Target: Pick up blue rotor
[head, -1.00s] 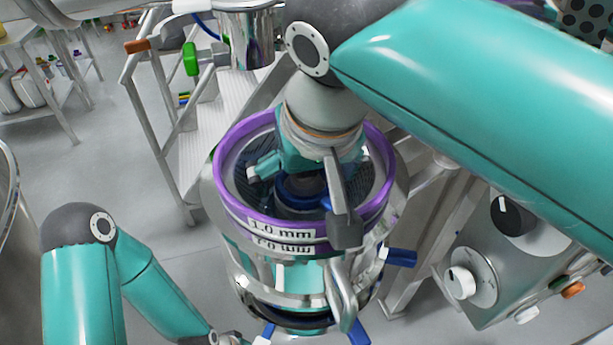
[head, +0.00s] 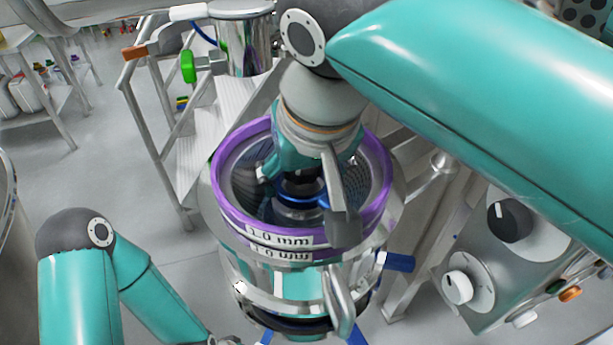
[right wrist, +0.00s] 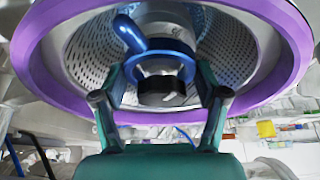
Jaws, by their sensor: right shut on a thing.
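The blue rotor (right wrist: 160,55) sits inside a perforated metal sieve basket with a purple rim (head: 228,212), which carries a "1.0 mm" label. It has a blue ring, a blue arm and a dark hub. In the head view, the rotor (head: 303,192) is partly hidden by my right wrist and a grey lever-like part. My right gripper (right wrist: 160,95) reaches into the basket mouth. Its two teal fingers lie on either side of the rotor's hub and are shut on the rotor. It also shows in the head view (head: 300,178). My left arm is at lower left; its gripper is out of frame.
The basket tops a shiny metal housing (head: 285,275) with blue handles (head: 398,262). A control box with knobs (head: 515,250) stands at right. Metal steps with a railing (head: 160,150) rise behind. Open floor lies at left.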

